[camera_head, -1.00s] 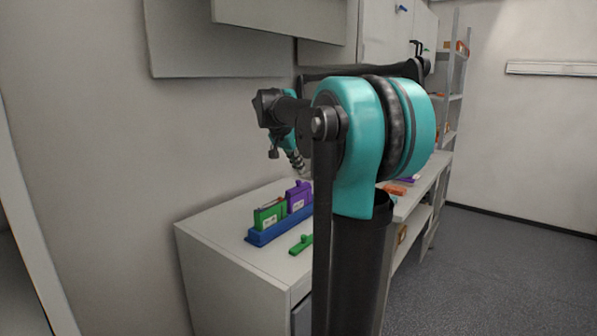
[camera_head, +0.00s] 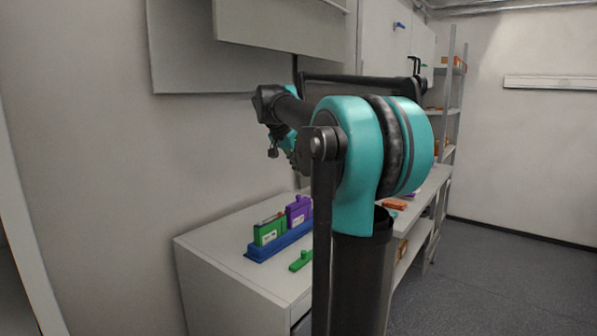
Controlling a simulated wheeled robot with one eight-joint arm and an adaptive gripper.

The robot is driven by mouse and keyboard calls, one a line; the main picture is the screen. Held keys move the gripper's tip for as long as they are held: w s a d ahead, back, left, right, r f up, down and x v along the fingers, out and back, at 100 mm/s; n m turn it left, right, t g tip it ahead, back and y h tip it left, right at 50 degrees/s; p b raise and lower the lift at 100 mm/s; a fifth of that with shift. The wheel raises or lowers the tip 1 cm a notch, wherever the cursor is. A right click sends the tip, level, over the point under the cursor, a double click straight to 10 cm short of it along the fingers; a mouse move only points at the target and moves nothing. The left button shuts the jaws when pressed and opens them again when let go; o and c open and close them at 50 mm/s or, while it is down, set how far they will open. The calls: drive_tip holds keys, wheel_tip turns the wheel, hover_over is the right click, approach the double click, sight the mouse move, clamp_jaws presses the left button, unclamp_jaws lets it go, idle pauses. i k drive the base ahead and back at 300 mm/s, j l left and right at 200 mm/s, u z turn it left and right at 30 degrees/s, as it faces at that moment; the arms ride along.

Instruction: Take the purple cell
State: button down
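The purple cell (camera_head: 299,210) stands upright in a blue holder (camera_head: 279,246) on the white bench. A green cell (camera_head: 269,231) with a pale label stands in the same holder, to its left. My arm reaches across the view above the bench. The end of my arm is above and behind the holder, apart from the purple cell. My gripper is mostly hidden behind my own arm links, and its fingers cannot be made out.
A green piece (camera_head: 301,260) lies on the bench (camera_head: 225,254) in front of the holder. Orange items (camera_head: 395,204) lie farther along the bench, partly behind my arm. Grey panels and cabinets (camera_head: 285,25) hang above. A shelf rack (camera_head: 452,90) stands at the back.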

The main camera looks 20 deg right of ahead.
sight(296, 218)
drive_tip(key=k, duration=1)
